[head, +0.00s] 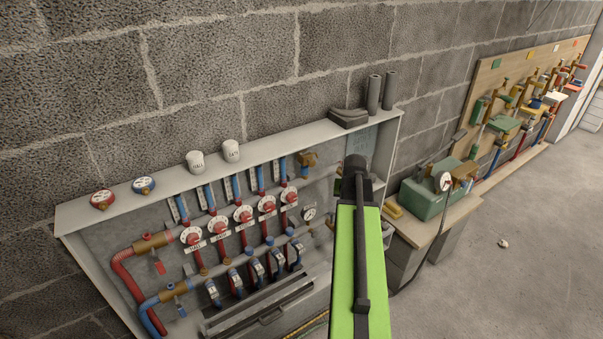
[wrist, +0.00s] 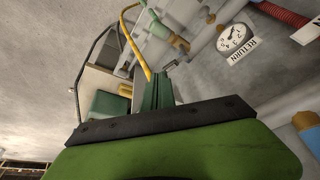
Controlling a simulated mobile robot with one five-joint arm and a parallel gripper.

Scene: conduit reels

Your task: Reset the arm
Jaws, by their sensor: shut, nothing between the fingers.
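My arm (head: 359,275) is bright green and reaches up from the bottom of the head view, in front of the right end of a grey manifold cabinet (head: 78,215). Its dark far end hides part of the cabinet. My gripper (wrist: 157,80) shows in the wrist view as dark green fingers, closed together with nothing between them. In the wrist view a round white gauge (wrist: 231,36) with a RETURN label is to the right of the fingers, apart from them.
The cabinet holds red and blue pipes with several red valve knobs (head: 242,214). Two white caps (head: 231,150) and two dark cylinders (head: 374,93) stand on top. At right, a green box (head: 428,198) sits on a bench. The floor (head: 510,270) at right is mostly clear.

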